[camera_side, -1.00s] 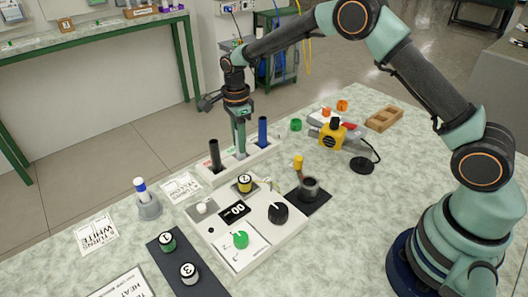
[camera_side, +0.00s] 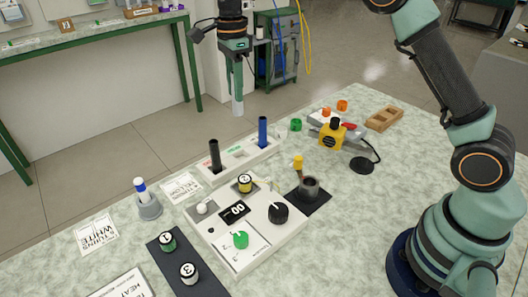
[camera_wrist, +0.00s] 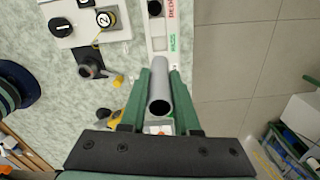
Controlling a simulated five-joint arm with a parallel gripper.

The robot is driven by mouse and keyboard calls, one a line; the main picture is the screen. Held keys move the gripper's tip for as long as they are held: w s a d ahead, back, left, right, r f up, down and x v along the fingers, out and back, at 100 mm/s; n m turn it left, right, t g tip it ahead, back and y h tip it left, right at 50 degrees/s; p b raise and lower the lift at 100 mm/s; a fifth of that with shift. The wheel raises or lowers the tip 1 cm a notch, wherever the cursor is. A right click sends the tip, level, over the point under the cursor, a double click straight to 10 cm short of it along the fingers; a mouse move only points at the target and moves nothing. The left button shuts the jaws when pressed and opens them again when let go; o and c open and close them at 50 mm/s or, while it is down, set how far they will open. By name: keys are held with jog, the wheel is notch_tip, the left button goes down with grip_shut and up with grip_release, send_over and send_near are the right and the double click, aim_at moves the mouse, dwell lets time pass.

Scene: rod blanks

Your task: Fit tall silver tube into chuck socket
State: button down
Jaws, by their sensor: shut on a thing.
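My gripper (camera_side: 237,84) is shut on the tall silver tube (camera_side: 238,105) and holds it upright in the air, above and behind the white rack. In the wrist view the silver tube (camera_wrist: 160,104) stands between both green fingers (camera_wrist: 161,95), its hollow end facing the camera. What looks like the chuck socket, a dark grey round cup (camera_side: 310,187) with a yellow-topped lever beside it, stands on a black pad at the right of the control box. It also shows in the wrist view (camera_wrist: 90,66), left of the tube. The tube is well apart from it.
The white rack (camera_side: 238,158) holds a black tube (camera_side: 214,155) and a blue tube (camera_side: 262,132). The control box (camera_side: 255,228) has knobs and a display.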

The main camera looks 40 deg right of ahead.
notch_tip(320, 180, up, 4)
jog(key=shift+f, duration=0.1)
jog(key=shift+s+r, duration=0.15)
jog(key=shift+r, duration=0.2)
jog(key=s+d+r+n, duration=0.1)
jog(key=s+d+n, duration=0.15)
jog(key=s, duration=0.75)
jog(key=s+d+n, duration=0.2)
jog(key=s+n, duration=0.1)
jog(key=s, duration=0.8)
notch_tip(320, 180, down, 19)
jog(key=shift+f, duration=0.15)
jog(key=shift+f, duration=0.1)
jog(key=c, duration=0.6)
grip_release()
jog(key=shift+c, duration=0.2)
